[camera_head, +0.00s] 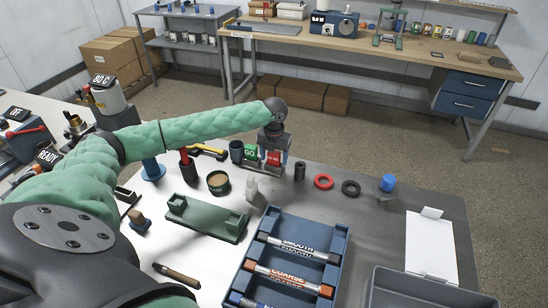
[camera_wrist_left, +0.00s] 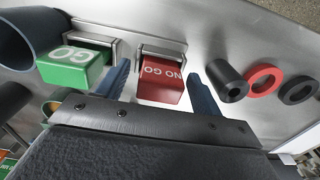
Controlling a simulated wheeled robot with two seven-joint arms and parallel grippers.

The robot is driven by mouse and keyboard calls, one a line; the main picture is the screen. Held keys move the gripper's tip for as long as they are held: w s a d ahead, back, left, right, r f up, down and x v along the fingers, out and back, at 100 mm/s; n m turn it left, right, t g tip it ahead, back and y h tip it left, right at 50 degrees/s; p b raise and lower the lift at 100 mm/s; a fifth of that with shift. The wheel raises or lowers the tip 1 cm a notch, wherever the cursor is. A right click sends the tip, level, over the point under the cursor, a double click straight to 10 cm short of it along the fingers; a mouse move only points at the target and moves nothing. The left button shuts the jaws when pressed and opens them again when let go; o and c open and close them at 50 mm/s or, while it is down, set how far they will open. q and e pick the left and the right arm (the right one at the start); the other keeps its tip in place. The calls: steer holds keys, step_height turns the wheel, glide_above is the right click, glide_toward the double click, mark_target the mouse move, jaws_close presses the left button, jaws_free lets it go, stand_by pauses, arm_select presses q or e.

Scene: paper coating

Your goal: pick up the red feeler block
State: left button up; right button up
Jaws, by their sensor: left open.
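The red feeler block (camera_wrist_left: 160,88), marked NO GO, sits in a metal holder on the table. In the head view it (camera_head: 273,158) shows partly below my left gripper (camera_head: 274,150). In the left wrist view my left gripper (camera_wrist_left: 161,92) is open, with one blue finger on each side of the red block. A gap shows between each finger and the block, and I cannot tell how far down the fingers reach. The green GO block (camera_wrist_left: 75,66) sits in its own holder to the left. My right gripper is not in view.
A dark cylinder (camera_head: 300,171), a red ring (camera_head: 323,181) and a black ring (camera_head: 351,188) stand right of the blocks. A dark blue cup (camera_head: 237,151) is left of the green block. A blue tray (camera_head: 245,275) of coating rods lies nearer.

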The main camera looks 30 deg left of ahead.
arm_select(q)
steer(key=shift+f, duration=0.35)
steer(key=c, duration=1.1)
steer(key=shift+o, duration=0.2)
steer(key=shift+r, duration=0.1)
